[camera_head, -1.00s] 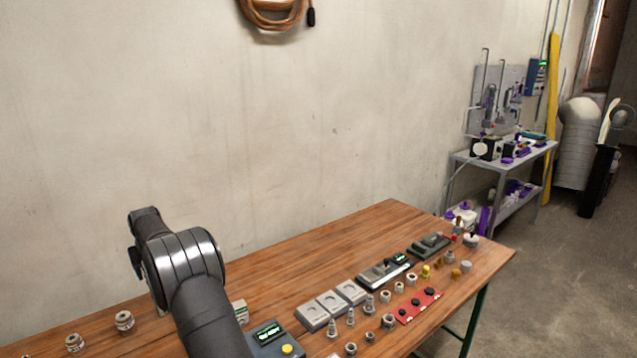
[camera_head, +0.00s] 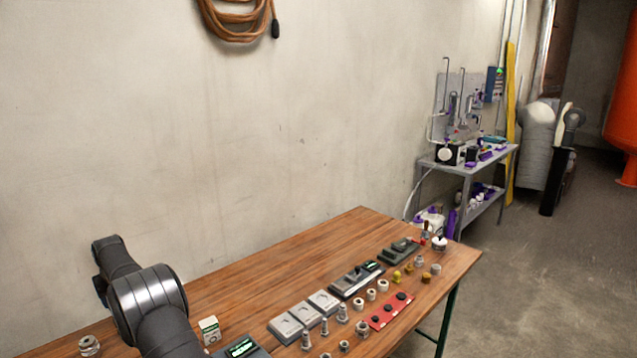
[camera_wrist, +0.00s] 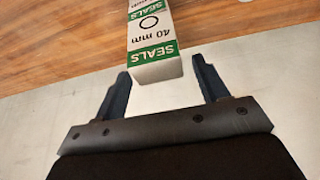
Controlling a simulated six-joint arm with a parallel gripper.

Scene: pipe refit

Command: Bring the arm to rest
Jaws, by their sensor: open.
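My gripper (camera_wrist: 160,88) shows in the wrist view with its two dark fingers apart and nothing between the tips. A white and green box marked "SEALS 40 mm" (camera_wrist: 150,45) stands just beyond the fingertips, near the middle. I cannot tell how far it is from them. The arm is at the lower left, and the gripper itself is out of that view.
The wooden table (camera_head: 240,284) holds grey plates (camera_head: 304,314), a red plate with black knobs (camera_head: 391,310), several fittings and a dark device with a green display (camera_head: 241,347). A round fitting (camera_head: 89,345) is at the left. A grey bench (camera_head: 467,168) stands farther back.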

